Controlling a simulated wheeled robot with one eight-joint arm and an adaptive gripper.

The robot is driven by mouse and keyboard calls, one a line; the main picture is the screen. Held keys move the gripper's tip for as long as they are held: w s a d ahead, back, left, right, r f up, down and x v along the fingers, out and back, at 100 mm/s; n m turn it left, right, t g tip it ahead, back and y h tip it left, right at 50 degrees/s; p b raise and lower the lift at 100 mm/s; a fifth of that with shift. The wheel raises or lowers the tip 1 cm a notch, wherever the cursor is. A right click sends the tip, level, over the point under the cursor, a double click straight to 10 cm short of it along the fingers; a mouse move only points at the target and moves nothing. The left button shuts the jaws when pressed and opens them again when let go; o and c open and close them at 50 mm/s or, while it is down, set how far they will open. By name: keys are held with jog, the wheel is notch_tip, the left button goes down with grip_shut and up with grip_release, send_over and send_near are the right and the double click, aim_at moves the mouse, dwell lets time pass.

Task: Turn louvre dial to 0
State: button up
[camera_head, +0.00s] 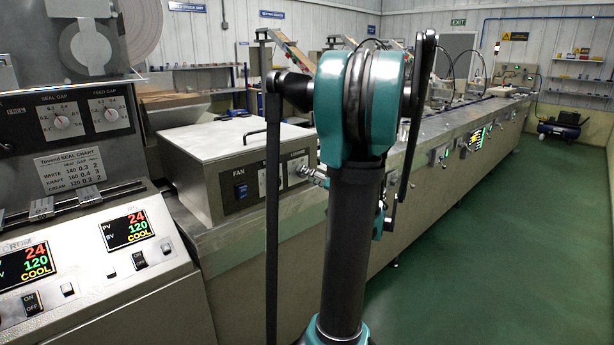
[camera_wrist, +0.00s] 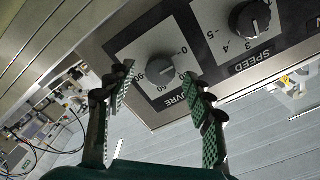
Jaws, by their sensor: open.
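The louvre dial (camera_wrist: 159,68) is a round dark knob on a white scale plate in the wrist view. Its label and part of its scale show, tilted; 0 is at the upper right of the knob. I cannot read clearly where its pointer stands. My gripper (camera_wrist: 158,72) is open, with its two green-padded fingers on either side of the knob in the picture; contact cannot be told. In the head view the louvre dial (camera_head: 300,170) is small on the front of the grey box, right of the speed dial, beside my arm. My gripper is hidden there.
The speed dial (camera_wrist: 250,18) sits close beside the louvre dial on the same dark panel. A blue fan switch (camera_head: 241,191) is further left on it. A long conveyor machine (camera_head: 440,150) runs to the back; green floor (camera_head: 500,260) is clear at right.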

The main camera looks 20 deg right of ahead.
jog(key=v, duration=1)
jog(key=shift+s, duration=0.25)
jog(key=s+a+f+n+g, duration=0.1)
jog(key=a+f+g, duration=0.4)
jog(key=a, duration=0.4)
jog(key=s+a+f+n+g, duration=0.1)
jog(key=a+f+g, duration=0.2)
jog(key=a+f, duration=0.55)
jog(key=s+a+f+n+g+h, duration=0.3)
jog(key=s+f, duration=0.6)
jog(key=s, duration=0.4)
jog(key=a+g+h, duration=0.1)
jog(key=h, duration=0.1)
jog(key=shift+a+f+g+h, duration=0.25)
jog(key=shift+f+g+h, duration=0.05)
jog(key=shift+f+h, duration=0.1)
